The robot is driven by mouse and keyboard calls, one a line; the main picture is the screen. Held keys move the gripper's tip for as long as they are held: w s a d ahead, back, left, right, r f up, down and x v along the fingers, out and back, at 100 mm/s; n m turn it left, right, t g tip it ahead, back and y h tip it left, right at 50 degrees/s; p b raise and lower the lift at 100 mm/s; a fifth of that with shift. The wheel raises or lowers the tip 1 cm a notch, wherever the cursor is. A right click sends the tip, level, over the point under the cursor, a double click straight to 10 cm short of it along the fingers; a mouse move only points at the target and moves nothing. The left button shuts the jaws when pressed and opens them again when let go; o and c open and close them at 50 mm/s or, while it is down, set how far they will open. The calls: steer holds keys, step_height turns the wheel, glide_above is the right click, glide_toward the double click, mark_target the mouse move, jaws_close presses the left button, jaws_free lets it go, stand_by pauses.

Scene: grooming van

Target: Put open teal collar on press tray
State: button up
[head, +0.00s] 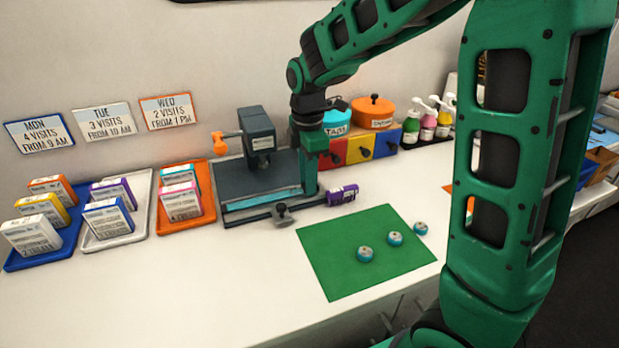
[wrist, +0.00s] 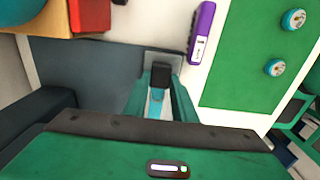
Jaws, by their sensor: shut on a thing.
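The teal collar (head: 262,199) is a long, flat, open strip over the front part of the dark slate press tray (head: 240,178). My gripper (head: 309,190) is at the tray's right front corner, shut on the strip's right end. In the wrist view the gripper (wrist: 160,78) points at the tray's edge, with a short piece of the teal collar (wrist: 156,102) between its fingers. The press (head: 258,135), with an orange handle, stands at the back of the tray. I cannot tell whether the collar touches the tray. The gripped end is partly hidden by the fingers.
A dark rail with a knob (head: 283,214) runs along the tray's front. A purple box (head: 342,195) lies close right of my gripper. A green mat (head: 335,260) holds teal tins (head: 365,254). An orange tray (head: 184,218) with boxes stands left. The front counter is clear.

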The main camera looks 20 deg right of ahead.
steer(key=o, duration=1)
step_height(320, 180, up, 12)
steer(key=shift+r, duration=0.1)
steer(key=s+d+f+m, duration=0.3)
steer(key=s+d+m, duration=1)
steer(key=s, duration=0.1)
steer(key=s+d+f+m, duration=0.1)
steer(key=s+f+m, duration=0.1)
steer(key=s+m, duration=0.1)
steer(key=s+d+f+m, duration=0.2)
steer(key=s+m, duration=0.2)
steer(key=s, duration=0.2)
steer(key=s+d+f+m, duration=0.2)
steer(key=s+m, duration=0.2)
steer(key=s, duration=0.1)
steer(key=shift+s+d+f, duration=0.1)
steer(key=shift+s, duration=0.1)
